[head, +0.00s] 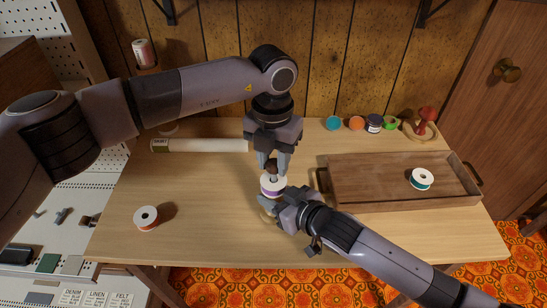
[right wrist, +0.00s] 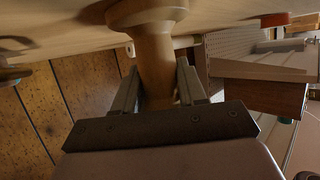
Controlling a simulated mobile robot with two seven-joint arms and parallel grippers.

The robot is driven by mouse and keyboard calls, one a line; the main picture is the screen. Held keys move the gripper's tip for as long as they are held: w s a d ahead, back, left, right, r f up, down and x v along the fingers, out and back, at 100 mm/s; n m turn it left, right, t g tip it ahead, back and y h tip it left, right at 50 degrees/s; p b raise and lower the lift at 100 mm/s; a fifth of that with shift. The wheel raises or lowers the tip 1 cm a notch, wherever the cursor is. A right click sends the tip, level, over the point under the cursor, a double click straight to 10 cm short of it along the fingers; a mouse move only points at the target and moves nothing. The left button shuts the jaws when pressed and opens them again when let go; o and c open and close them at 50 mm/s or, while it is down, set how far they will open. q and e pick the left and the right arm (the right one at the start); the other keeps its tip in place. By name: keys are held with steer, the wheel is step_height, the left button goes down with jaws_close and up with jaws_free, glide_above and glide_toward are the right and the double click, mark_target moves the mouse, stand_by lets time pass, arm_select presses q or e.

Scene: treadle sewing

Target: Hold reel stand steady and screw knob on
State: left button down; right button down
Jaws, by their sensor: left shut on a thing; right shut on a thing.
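The reel stand (head: 266,216) is on the table left of the tray, mostly hidden in the head view. The right wrist view shows its pale turned wooden post (right wrist: 154,52) between my right fingers. My right gripper (head: 274,205) is shut on the stand from the front right; it also shows in the right wrist view (right wrist: 160,88). A white reel with purple thread (head: 273,187) sits on the stand above that grip. My left gripper (head: 273,160) points down from above, shut on the dark brown knob (head: 271,167) just over the reel. Whether knob and stand touch is unclear.
A wooden tray (head: 365,203) with a teal reel (head: 422,179) stands on the right. A red-threaded reel (head: 146,218) lies front left and a pale roll (head: 200,146) lies behind. Several small pots and a red pincushion (head: 427,115) line the back right.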

arm_select(q)
steer(key=m, duration=1.1)
steer(key=shift+m, duration=0.4)
steer(key=c, duration=0.7)
jaws_free()
step_height(320, 180, up, 12)
steer(key=shift+w, duration=0.1)
arm_select(e)
steer(key=c, duration=0.5)
jaws_free()
steer(key=shift+c, duration=0.2)
